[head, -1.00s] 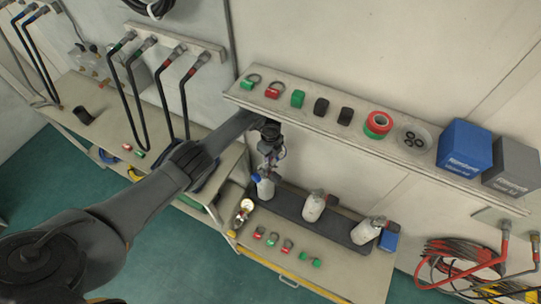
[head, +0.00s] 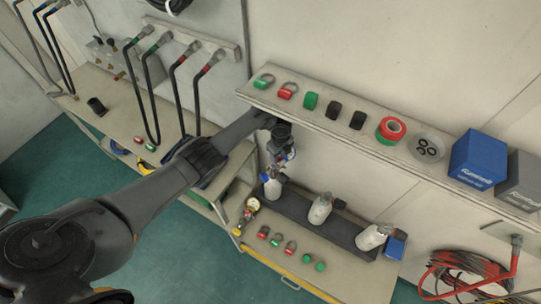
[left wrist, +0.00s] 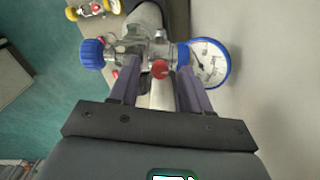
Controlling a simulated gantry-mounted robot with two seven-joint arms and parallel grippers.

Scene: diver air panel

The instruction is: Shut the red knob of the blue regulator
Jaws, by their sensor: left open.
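The blue regulator sits on the leftmost white cylinder (head: 272,188) of the three in the head view, partly hidden by my gripper. In the left wrist view, its metal body (left wrist: 143,46) carries a large blue knob (left wrist: 92,53) at left and a blue-rimmed gauge (left wrist: 209,63) at right. The small red knob (left wrist: 160,69) faces my wrist. My left gripper (left wrist: 158,75) is open, its fingers on either side of the red knob. I cannot tell whether they touch anything. It shows above the cylinder in the head view (head: 279,158). My right gripper is out of view.
Two more cylinders (head: 320,209) stand to the right on the dark rack (head: 342,232). Red and green pieces (head: 276,243) lie in front. A shelf (head: 340,128) with tapes and boxes (head: 479,158) runs just above my gripper.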

